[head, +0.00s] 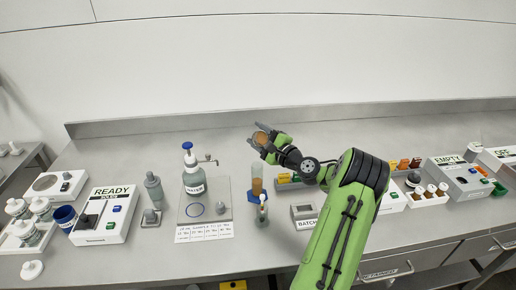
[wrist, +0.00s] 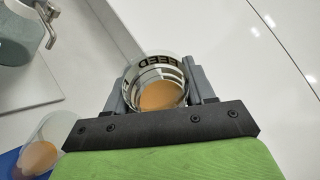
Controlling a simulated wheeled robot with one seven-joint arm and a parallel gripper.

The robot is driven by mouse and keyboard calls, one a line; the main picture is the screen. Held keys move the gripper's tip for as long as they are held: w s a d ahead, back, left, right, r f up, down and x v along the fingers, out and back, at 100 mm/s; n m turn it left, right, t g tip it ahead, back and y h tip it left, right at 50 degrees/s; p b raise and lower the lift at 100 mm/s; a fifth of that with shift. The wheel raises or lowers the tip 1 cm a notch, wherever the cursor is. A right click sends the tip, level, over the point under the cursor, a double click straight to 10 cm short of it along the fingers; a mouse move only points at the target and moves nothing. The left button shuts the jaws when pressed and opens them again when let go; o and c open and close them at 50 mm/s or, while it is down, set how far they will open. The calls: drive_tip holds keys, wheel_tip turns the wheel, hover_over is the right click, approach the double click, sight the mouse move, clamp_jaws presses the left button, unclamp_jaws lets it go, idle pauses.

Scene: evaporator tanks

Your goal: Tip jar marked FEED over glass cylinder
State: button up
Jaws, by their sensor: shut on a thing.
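My gripper (head: 266,140) is shut on the clear FEED jar (head: 261,138), above the bench. In the wrist view, the jar (wrist: 150,67) sits between my two fingers (wrist: 157,88), with black FEED lettering on its wall and orange-brown material inside. The glass cylinder (head: 257,171) stands on the bench below and slightly left of the gripper in the head view, with orange-brown contents. The cylinder (wrist: 52,128) also shows at the lower left of the wrist view, apart from the jar. I cannot tell the jar's exact tilt.
A water bottle with a blue top (head: 194,174) stands on a grey plate left of the cylinder. A small bottle (head: 262,209) stands close in front of the cylinder. The READY unit (head: 106,213) is at left; the EMPTY unit (head: 459,177) is at right.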

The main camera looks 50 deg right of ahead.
drive_tip(key=shift+s+a+r+n+t+y+b, duration=0.15)
drive_tip(key=shift+r+n+t+b, duration=0.2)
drive_tip(key=shift+n+b, duration=0.6)
drive_tip(key=shift+w+a+r+n+t+y+b, duration=0.1)
drive_tip(key=shift+r+n+t+b, duration=0.2)
drive_tip(key=shift+n+b, duration=0.65)
drive_tip(key=shift+s+a+r+n+t+y+b, duration=0.15)
drive_tip(key=shift+r+n+t+b, duration=0.25)
drive_tip(key=shift+b, duration=1)
idle(4.7)
